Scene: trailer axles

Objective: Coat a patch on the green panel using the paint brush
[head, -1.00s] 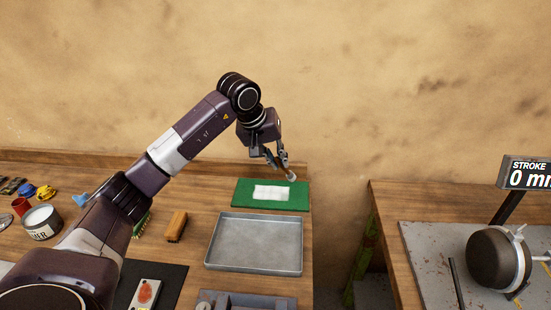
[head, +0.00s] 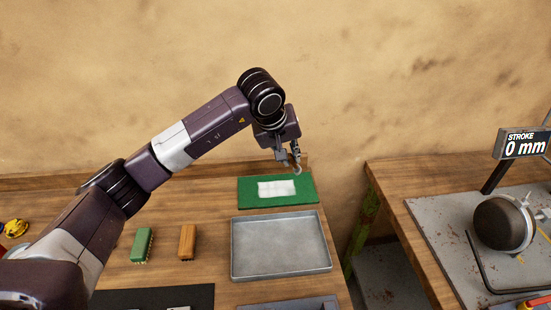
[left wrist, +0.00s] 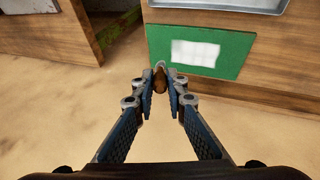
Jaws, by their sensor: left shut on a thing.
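The green panel (head: 249,200) lies at the back right of the wooden bench, with a white painted patch (head: 277,188) in its middle. Panel (left wrist: 166,45) and patch (left wrist: 195,53) also show in the left wrist view. My left gripper (head: 293,165) is shut on the paint brush near the panel's far right corner. In the left wrist view a brown part of the brush (left wrist: 160,83) sits between the fingertips, with a pale end beyond. I cannot tell if the brush touches the panel. My right gripper is out of view.
An empty metal tray (head: 281,272) lies in front of the panel. A gap separates this bench from the right one, which holds a rusty metal plate (head: 450,235) and a stroke display (head: 524,144).

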